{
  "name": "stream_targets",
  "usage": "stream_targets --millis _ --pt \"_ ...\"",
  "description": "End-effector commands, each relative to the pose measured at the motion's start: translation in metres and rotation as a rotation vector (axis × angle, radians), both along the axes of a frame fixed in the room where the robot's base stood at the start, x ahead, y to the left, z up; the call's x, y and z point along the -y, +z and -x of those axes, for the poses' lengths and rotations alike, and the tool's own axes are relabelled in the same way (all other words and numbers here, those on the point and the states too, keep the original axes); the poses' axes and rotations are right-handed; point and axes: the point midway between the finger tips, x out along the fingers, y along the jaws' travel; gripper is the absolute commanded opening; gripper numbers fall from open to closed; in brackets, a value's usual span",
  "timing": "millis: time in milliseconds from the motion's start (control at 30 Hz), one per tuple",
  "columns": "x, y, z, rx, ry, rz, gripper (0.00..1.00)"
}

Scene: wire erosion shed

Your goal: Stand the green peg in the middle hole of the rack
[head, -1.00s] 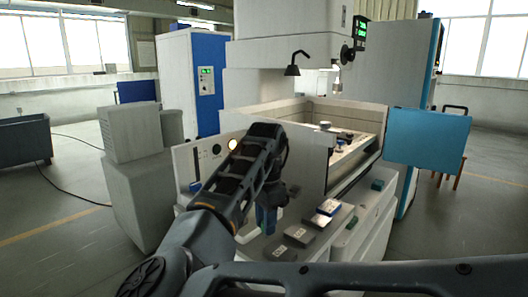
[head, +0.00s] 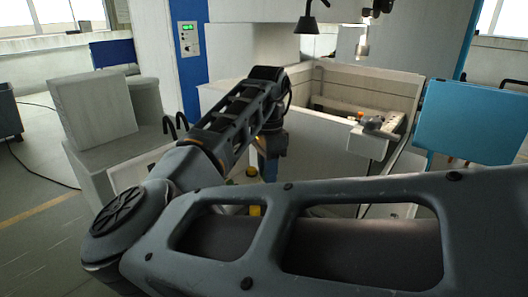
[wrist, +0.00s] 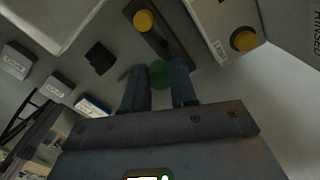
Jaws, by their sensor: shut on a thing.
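My gripper (wrist: 158,82) is shut on the green peg (wrist: 160,74), which shows end-on as a green disc between the blue fingers in the wrist view. A dark narrow bar, apparently the rack (wrist: 178,50), lies beyond the fingers, with a round yellow peg top (wrist: 143,20) towards its upper end. The held peg overlaps the lower end of the bar in the picture; its height above it cannot be told. The middle hole is not clear. In the head view my gripper (head: 268,165) points down, and the green peg is hidden.
A white labelled block (wrist: 215,22) stands right of the bar, with another yellow round top (wrist: 243,40). Grey labelled blocks (wrist: 55,85), a black piece (wrist: 100,57) and a blue-and-white block (wrist: 92,107) lie to the left. A light machine tub (head: 370,85) stands behind.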

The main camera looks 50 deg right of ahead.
Motion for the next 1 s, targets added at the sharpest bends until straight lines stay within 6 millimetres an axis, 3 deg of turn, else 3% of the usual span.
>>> stream_targets --millis 367,1000 --pt "0.000 -0.009 0.000 0.000 0.001 0.000 0.00" --pt "0.000 -0.049 0.000 0.000 0.001 0.000 0.00"
